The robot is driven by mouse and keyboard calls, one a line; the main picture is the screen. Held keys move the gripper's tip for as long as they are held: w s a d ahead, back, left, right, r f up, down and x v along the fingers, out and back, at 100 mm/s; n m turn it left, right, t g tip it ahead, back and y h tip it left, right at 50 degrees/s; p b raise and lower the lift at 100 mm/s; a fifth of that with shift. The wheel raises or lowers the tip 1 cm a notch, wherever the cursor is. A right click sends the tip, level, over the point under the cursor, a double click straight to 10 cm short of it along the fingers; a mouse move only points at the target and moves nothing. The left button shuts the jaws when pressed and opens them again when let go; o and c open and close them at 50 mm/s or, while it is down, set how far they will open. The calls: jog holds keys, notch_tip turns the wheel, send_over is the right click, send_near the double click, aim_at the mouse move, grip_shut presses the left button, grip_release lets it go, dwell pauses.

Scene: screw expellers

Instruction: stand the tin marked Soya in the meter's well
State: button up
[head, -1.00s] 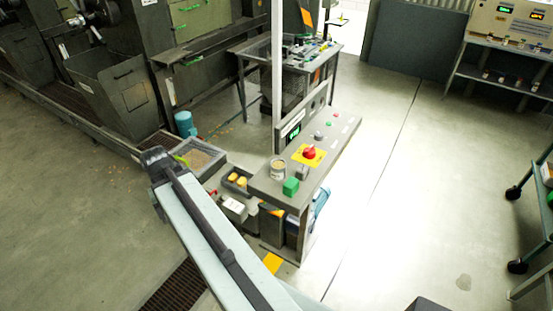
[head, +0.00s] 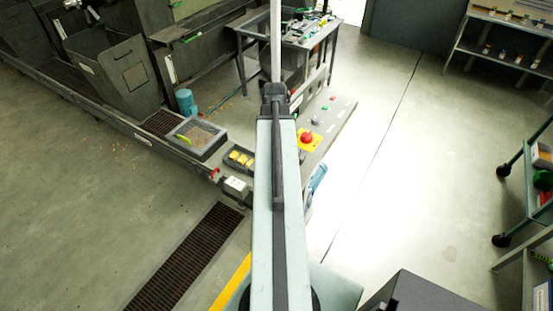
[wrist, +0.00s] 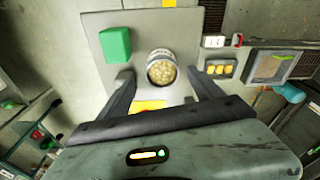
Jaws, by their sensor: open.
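An open round tin (wrist: 161,72) of pale tan grains stands on the grey console top (wrist: 97,20) in the wrist view. No marking on it is readable. My gripper (wrist: 159,78) is open, with one dark finger to each side of the tin as seen from the wrist; I cannot tell how far above it the fingertips are. In the head view my gripper (head: 276,92) is over the console, and my arm hides the tin. I cannot make out the meter's well in any current view.
A green block (wrist: 115,45) stands close left of the tin. A red knob on a yellow plate (head: 306,139) is on the console. A tray with yellow pieces (head: 240,158) and a grain bin (head: 197,137) lie left. A shelved bench (head: 500,50) stands far right.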

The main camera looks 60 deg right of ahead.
jog(key=f+b, duration=0.5)
jog(key=shift+w+d+f, duration=0.15)
jog(key=shift+w+d, duration=0.1)
jog(key=shift+d, duration=0.05)
jog(key=shift+r, duration=0.2)
jog(key=c, duration=1.6)
notch_tip(320, 180, up, 10)
jog(key=p, duration=1)
jog(key=shift+r, duration=0.15)
